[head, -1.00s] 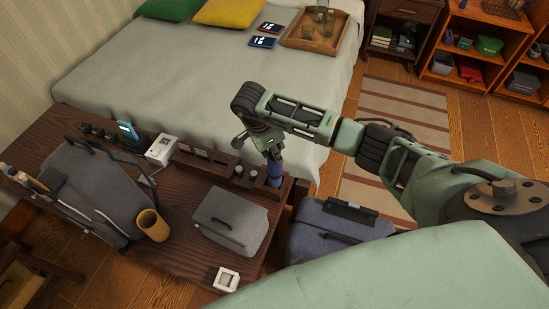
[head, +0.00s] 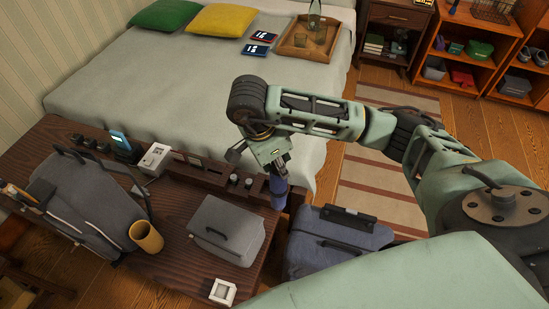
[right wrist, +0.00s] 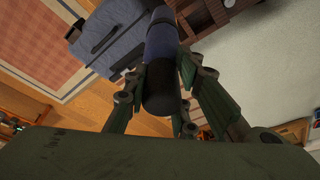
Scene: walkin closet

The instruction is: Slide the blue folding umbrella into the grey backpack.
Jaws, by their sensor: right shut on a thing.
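The blue folding umbrella (head: 278,191) hangs roughly upright from my right gripper (head: 273,162), over the right end of the dark wooden bench. In the right wrist view, the two fingers of the gripper (right wrist: 162,78) close on the umbrella's dark end, and its blue length (right wrist: 161,42) points away from the palm. The grey backpack (head: 92,205) stands on the left part of the bench, well left of the umbrella. I cannot see clearly into its opening. My left gripper is not in view.
A tan cup (head: 146,238), a grey case (head: 226,229) and a white square item (head: 223,291) lie between backpack and gripper or in front. A raised organizer (head: 200,172) runs along the bench's back. A blue-grey suitcase (head: 330,250) stands right of the bench.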

